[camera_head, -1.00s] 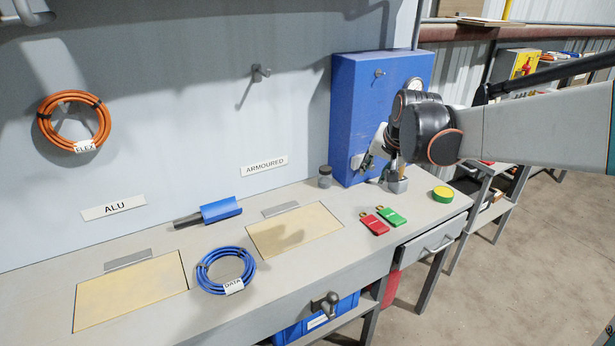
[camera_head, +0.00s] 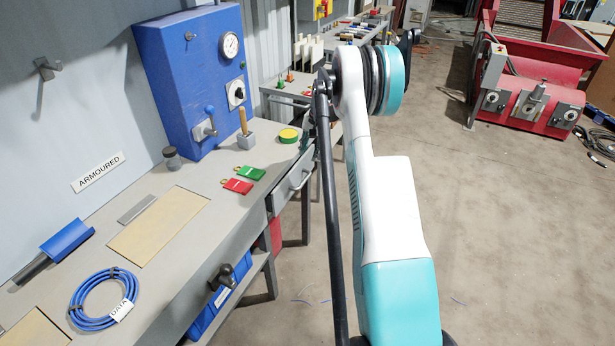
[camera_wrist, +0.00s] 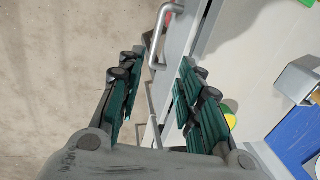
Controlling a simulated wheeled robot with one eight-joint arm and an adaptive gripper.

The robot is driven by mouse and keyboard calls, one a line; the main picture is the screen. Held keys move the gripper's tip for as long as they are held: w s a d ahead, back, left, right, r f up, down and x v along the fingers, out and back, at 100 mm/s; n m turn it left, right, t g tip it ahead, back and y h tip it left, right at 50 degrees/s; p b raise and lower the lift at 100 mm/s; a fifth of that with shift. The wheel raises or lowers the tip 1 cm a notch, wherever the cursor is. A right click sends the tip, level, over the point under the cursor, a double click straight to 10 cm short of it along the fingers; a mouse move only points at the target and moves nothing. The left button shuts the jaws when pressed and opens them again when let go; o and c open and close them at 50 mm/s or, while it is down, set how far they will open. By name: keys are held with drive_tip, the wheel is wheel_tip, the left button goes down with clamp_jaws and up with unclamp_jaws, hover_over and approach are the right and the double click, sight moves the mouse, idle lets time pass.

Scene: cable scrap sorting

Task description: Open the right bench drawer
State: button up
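The right bench drawer (camera_head: 285,196) is a grey front under the right end of the bench top, with a bar handle (camera_head: 303,180). It looks shut in the head view. In the wrist view the handle (camera_wrist: 158,38) lies just beyond the fingertips, near the line between them, and apart from them. My gripper (camera_wrist: 159,65) is open and empty, with green-padded fingers spread wide. The left finger is over the floor and the right finger is by the bench edge. In the head view my arm mostly hides the gripper.
On the bench (camera_head: 205,225) near the drawer are a green tag (camera_head: 249,172), a red tag (camera_head: 232,186), a yellow-green roll (camera_head: 289,135) and a grey block holding a wooden handle (camera_head: 246,138). A vise-like knob (camera_head: 222,276) sticks out from the bench front. Floor (camera_head: 480,220) to the right is clear.

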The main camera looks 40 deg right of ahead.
sight(305, 179)
drive_tip(key=f+b, duration=0.1)
drive_tip(key=f, duration=0.3)
drive_tip(key=w+f+b, duration=0.1)
drive_tip(key=f+b, duration=0.1)
drive_tip(key=f, duration=0.3)
drive_tip(key=w+f+b, duration=0.1)
drive_tip(key=f, duration=0.4)
drive_tip(key=shift+w+a+f+b, duration=0.1)
drive_tip(key=shift+a+f+b, duration=0.1)
drive_tip(key=shift+b, duration=0.15)
drive_tip(key=shift+r, duration=0.1)
clamp_jaws()
